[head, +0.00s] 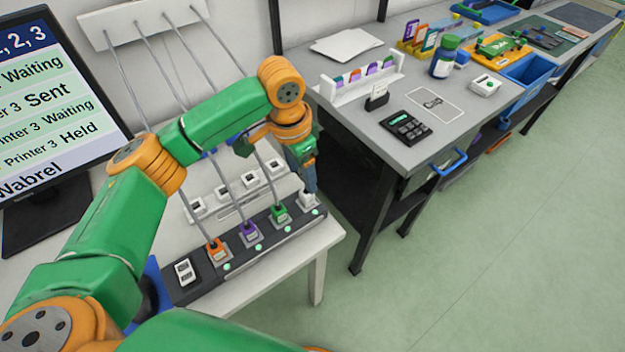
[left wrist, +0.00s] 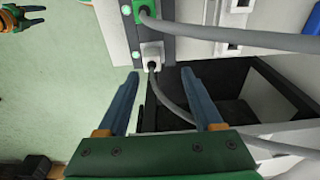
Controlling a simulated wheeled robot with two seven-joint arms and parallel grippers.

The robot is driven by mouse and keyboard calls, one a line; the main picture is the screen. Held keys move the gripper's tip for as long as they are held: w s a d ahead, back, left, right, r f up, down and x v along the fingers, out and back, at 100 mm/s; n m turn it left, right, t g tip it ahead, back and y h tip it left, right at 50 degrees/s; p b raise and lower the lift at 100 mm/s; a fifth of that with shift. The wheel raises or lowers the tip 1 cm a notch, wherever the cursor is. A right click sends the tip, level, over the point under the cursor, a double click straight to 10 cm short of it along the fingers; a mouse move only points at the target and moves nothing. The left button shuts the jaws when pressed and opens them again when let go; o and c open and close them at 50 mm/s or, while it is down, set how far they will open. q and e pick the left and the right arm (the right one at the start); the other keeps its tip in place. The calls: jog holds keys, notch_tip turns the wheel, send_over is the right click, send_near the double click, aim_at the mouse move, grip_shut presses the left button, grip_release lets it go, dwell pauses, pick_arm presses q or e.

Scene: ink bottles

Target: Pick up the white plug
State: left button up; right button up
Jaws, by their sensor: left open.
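The white plug (head: 308,199) stands in the right end of the dark socket strip (head: 192,290). My left gripper (head: 312,188) is right at it, pointing down, and partly covers it. In the left wrist view the white plug (left wrist: 152,54) shows just beyond the open fingertips of my left gripper (left wrist: 160,78), between their lines and closer to the left finger. Its grey cable runs down to the right between the fingers. Nothing is held. A small green and orange part, probably my right gripper (left wrist: 20,16), shows at the top left corner there; its jaws are unclear.
Green (head: 279,213), purple (head: 248,231) and orange (head: 214,248) plugs stand along the strip, with grey cables rising to the wall. White sockets (head: 250,179) lie behind. A monitor (head: 50,110) stands left. A grey workbench (head: 460,120) with bottles and trays stands right. The floor is clear.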

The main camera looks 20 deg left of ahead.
aim_at(306, 191)
pick_arm(q)
jog(key=f, duration=0.3)
jog(key=s+d+f, duration=0.1)
jog(key=f, duration=0.1)
jog(key=shift+f, duration=0.3)
jog(key=shift+w+f, duration=0.15)
jog(key=shift+f, duration=0.15)
jog(key=shift+w, duration=0.15)
jog(key=shift+c, duration=0.2)
jog(key=c, duration=0.4)
grip_shut()
